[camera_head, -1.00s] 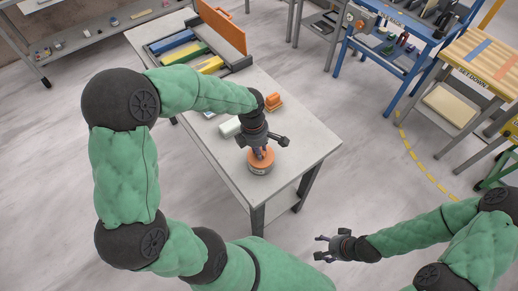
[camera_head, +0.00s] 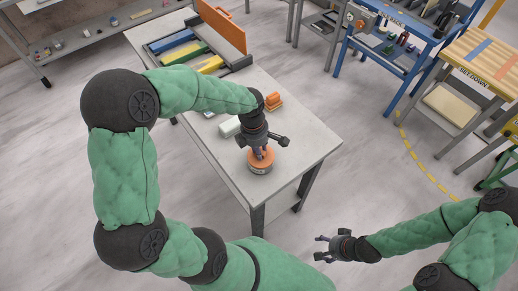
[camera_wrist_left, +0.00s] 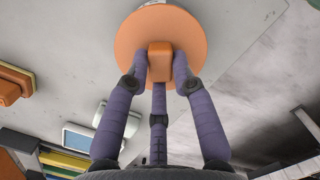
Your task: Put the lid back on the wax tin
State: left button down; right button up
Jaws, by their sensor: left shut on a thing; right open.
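The orange lid (camera_head: 257,165) sits over the round metallic wax tin (camera_head: 259,171) near the front corner of the slab-topped table (camera_head: 300,145). My left gripper (camera_head: 262,153) is above the lid, shut on its raised knob. In the left wrist view the lid (camera_wrist_left: 140,30) is a round orange disc, and my left gripper's fingers (camera_wrist_left: 160,72) close around its block-like knob. The lid hides most of the tin; a sliver of the tin (camera_wrist_left: 152,3) shows at the top. I cannot tell whether the lid is fully seated. My right gripper (camera_head: 320,247) is open and empty, off the table.
An orange block (camera_head: 273,101) and a white object (camera_head: 229,128) lie on the table behind my left gripper. A blue cart (camera_head: 385,55) stands to the right.

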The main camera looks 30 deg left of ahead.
pick_arm(q)
jog(key=c, duration=1)
grip_release()
jog(key=shift+o, duration=0.2)
jog(key=o, duration=0.5)
jog(key=shift+r+p, duration=2.4)
jog(key=shift+r, duration=1.15)
